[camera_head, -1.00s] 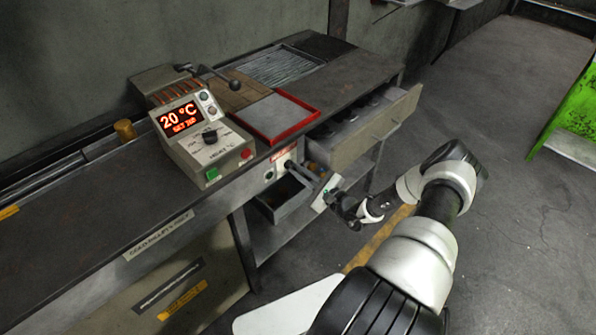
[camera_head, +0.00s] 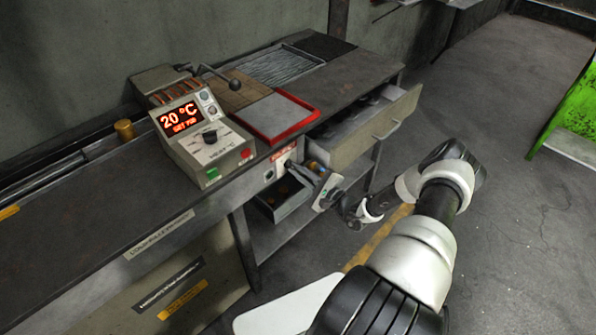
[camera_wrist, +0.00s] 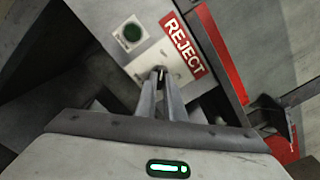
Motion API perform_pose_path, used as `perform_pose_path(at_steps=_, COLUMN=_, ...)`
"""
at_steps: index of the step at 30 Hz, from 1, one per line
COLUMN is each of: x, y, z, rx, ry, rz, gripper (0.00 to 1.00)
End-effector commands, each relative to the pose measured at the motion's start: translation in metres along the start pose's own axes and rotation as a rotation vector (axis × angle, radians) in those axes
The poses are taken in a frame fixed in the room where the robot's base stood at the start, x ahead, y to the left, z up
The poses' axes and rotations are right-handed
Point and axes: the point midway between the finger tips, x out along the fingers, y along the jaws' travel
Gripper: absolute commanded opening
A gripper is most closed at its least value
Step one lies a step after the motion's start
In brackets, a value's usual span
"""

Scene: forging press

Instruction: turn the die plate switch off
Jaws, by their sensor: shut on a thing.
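In the head view my gripper (camera_head: 301,171) is at the bench front, below the red-edged tray (camera_head: 277,117).
A heater control box (camera_head: 203,140) reading 20 °C stands on the bench. An open drawer (camera_head: 367,130) sticks out right of my gripper. A lower open bin (camera_head: 283,205) sits just below it. The floor to the right is clear up to a green frame (camera_head: 565,115).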

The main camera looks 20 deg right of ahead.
Motion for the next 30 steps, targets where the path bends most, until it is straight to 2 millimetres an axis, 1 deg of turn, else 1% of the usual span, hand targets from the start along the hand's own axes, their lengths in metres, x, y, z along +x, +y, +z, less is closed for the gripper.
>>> perform_pose_path(at_steps=1, x=-0.001, y=0.001, z=-0.002, rx=-0.002, ry=0.003, rz=0.003, gripper=0.12)
perform_pose_path(at_steps=3, x=-0.001, y=0.001, z=-0.001, rx=-0.002, ry=0.003, rz=0.002, gripper=0.24)
perform_pose_path(at_steps=4, x=-0.001, y=0.001, z=-0.001, rx=-0.001, ry=0.003, rz=0.002, gripper=0.27)
perform_pose_path(at_steps=13, x=-0.001, y=0.0, z=-0.001, rx=0.0, ry=0.001, rz=0.001, gripper=0.27)
perform_pose_path(at_steps=17, x=-0.011, y=-0.001, z=-0.001, rx=0.0, ry=0.003, rz=0.0, gripper=0.27)
perform_pose_path(at_steps=20, x=-0.029, y=-0.001, z=-0.001, rx=0.0, ry=0.004, rz=0.001, gripper=0.27)
perform_pose_path(at_steps=30, x=-0.112, y=0.0, z=-0.002, rx=0.0, ry=0.005, rz=0.0, gripper=0.27)
